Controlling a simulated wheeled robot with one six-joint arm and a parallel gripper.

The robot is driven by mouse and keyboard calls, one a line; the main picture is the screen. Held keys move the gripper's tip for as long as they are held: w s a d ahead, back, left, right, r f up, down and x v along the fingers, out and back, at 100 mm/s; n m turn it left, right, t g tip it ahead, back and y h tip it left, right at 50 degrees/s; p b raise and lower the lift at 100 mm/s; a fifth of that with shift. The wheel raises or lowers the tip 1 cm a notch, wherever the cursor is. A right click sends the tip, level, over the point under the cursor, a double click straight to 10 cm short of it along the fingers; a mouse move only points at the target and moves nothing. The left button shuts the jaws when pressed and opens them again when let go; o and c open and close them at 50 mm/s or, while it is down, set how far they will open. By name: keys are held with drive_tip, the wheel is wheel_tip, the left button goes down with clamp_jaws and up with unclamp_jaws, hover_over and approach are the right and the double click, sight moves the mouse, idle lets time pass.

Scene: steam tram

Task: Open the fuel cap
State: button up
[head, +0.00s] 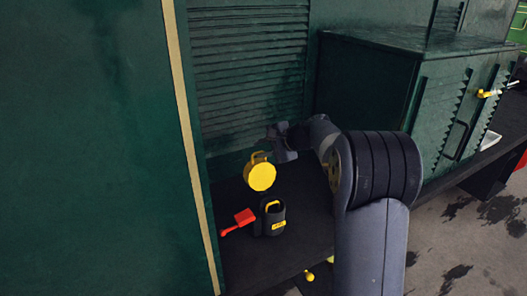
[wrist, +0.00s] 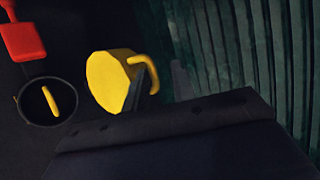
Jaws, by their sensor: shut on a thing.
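A yellow round cap (head: 262,177) with a loop handle shows in front of the dark green louvred wall; I take it to be the fuel cap. Its round face is toward the head camera. In the wrist view the cap (wrist: 108,80) is left of centre, its handle curving to the right. My gripper (head: 272,152) is at the handle. It is shut on the handle, and a dark finger crosses it in the wrist view (wrist: 139,88). Whether the cap touches anything behind it cannot be told.
Below the cap, a dark can (head: 272,218) with a yellow handle and label stands on the dark deck (head: 305,240). A red scoop (head: 243,217) lies left of it. A dark green box (head: 375,85) with a yellow-tipped lever (head: 487,94) is at right.

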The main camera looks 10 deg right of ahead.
drive_tip(key=o, duration=0.4)
drive_tip(key=shift+r, duration=0.4)
drive_tip(key=shift+c, duration=0.2)
drive_tip(key=shift+f, duration=0.2)
drive_tip(key=shift+s+d, duration=0.1)
drive_tip(key=shift+d, duration=0.05)
drive_tip(key=b+v, duration=0.2)
drive_tip(key=v, duration=0.8)
drive_tip(key=shift+s+r, duration=0.2)
drive_tip(key=shift+d, duration=0.15)
drive_tip(key=shift+c, duration=0.3)
